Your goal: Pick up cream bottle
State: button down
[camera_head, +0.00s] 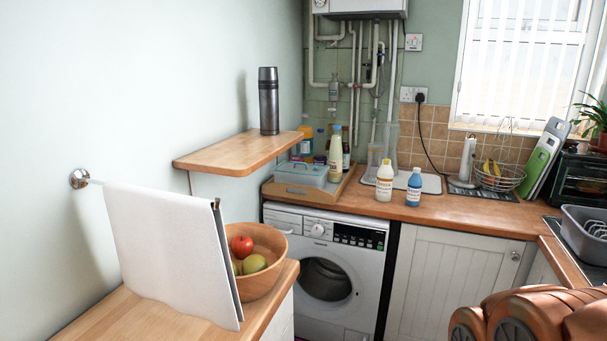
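A taller cream bottle (335,156) with a blue cap stands upright farther left, by the wooden tray. Which one the task names, I cannot tell for sure. Copper-coloured parts of my arm show at the bottom right. My gripper's fingers are not in view.
A wooden tray (293,191) holds a lidded container (300,174) left of the bottles. Other bottles and glass jars stand behind. A wire fruit basket (497,176) is farther right. The counter (455,207) in front of the basket is clear.

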aim_at(384, 180)
jog(key=z, duration=0.55)
jog(key=i, duration=1.85)
jog(key=u, duration=1.7)
